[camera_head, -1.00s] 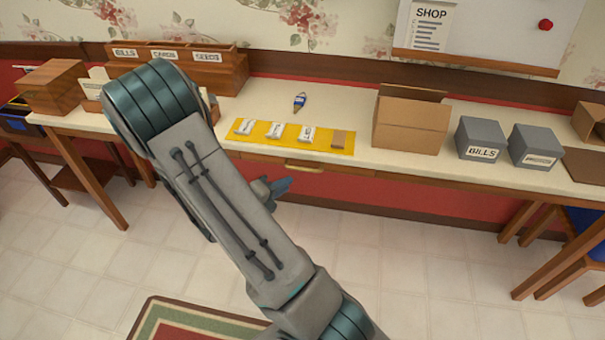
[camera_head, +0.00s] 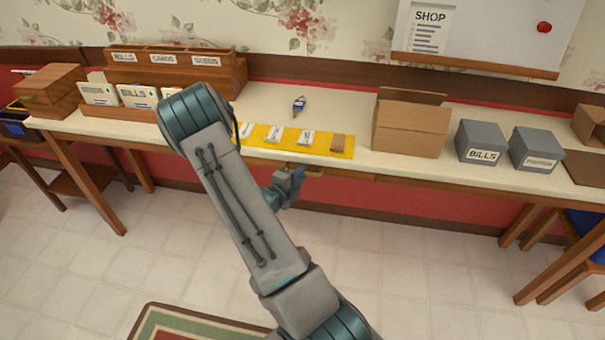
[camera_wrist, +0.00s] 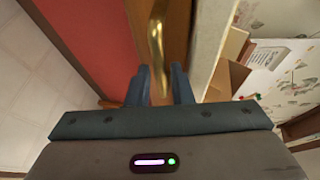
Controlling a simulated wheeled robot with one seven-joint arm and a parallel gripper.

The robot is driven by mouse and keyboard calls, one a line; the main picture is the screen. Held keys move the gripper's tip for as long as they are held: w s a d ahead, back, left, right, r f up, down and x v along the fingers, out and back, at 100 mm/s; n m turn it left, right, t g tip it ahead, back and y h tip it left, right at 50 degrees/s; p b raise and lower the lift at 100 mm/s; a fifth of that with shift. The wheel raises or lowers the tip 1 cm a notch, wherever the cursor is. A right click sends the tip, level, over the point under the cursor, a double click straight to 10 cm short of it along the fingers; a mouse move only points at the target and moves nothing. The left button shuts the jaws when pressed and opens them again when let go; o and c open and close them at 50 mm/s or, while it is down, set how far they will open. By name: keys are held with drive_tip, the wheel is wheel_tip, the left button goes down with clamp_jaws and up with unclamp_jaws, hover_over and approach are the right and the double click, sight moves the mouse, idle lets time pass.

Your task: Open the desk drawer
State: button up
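The desk (camera_head: 345,105) has a pale top and a wooden front edge. The drawer's brass handle (camera_wrist: 156,35) shows in the wrist view, with the brown wooden drawer front (camera_wrist: 178,45) behind it. In the head view the handle (camera_head: 315,173) is partly hidden by my gripper (camera_head: 298,178). The drawer looks closed. In the wrist view my gripper (camera_wrist: 160,85) is open, its two dark fingers on either side of the handle's near end, with gaps visible. Whether a finger touches the handle I cannot tell.
On the desk are a yellow mat (camera_head: 262,133) with several packets, an open cardboard box (camera_head: 408,128), grey boxes (camera_head: 480,142) and a wooden organizer (camera_head: 200,75). The floor in front of the drawer is clear, with a rug (camera_head: 190,325) nearer me.

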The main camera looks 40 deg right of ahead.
drive_tip(key=shift+x, duration=0.95)
clamp_jaws()
drive_tip(key=shift+a, duration=0.1)
